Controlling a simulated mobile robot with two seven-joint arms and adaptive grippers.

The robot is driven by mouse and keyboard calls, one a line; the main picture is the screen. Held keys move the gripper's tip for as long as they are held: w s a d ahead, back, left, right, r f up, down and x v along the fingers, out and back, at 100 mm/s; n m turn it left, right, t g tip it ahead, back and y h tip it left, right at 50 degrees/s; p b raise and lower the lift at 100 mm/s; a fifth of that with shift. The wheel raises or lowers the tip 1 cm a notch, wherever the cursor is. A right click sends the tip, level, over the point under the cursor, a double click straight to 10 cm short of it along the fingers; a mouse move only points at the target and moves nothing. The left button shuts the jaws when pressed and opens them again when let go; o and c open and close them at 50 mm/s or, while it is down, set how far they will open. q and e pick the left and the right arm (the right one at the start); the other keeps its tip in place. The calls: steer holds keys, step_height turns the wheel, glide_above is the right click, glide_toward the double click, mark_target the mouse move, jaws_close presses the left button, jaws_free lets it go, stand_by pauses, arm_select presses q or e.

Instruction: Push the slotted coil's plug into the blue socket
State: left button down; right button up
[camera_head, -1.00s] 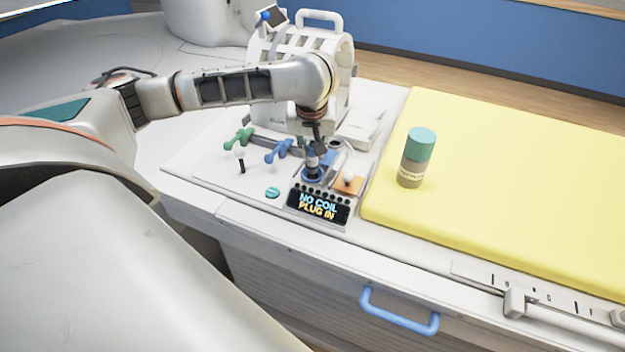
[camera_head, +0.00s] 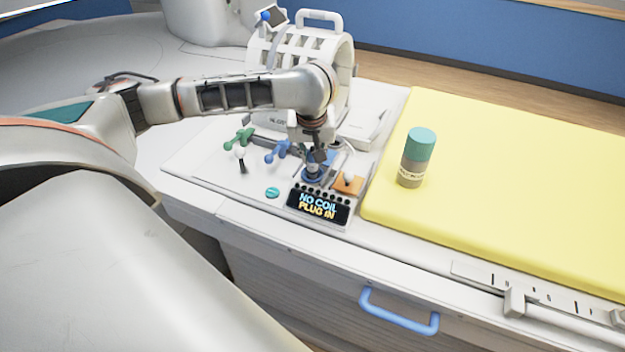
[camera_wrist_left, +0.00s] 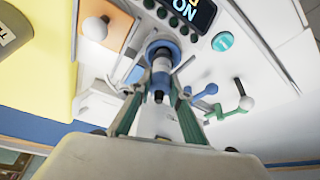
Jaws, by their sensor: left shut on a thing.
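The slotted coil (camera_head: 341,62), a white slotted cage with a top handle, stands at the back of the white panel. My left gripper (camera_head: 316,158) points down at the panel's front part, shut on the plug. In the left wrist view, the gripper's fingers (camera_wrist_left: 161,82) flank the plug (camera_wrist_left: 160,80), a grey and dark cylinder with a blue band. The blue socket (camera_head: 312,179) is a round ring directly below; it also shows in the left wrist view (camera_wrist_left: 163,44). The plug lines up with the socket, but its depth is unclear. My right gripper is out of view.
A display (camera_head: 318,205) in front of the socket reads "NO COIL PLUG IN". A teal-capped bottle (camera_head: 417,158) stands on the yellow mattress (camera_head: 500,190).

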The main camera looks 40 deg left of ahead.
arm_select(q)
steer(key=shift+f, duration=0.65)
steer(key=c, duration=1.8)
jaws_free()
steer(key=shift+r, duration=0.1)
steer(key=v, duration=1.2)
steer(key=shift+w, duration=0.1)
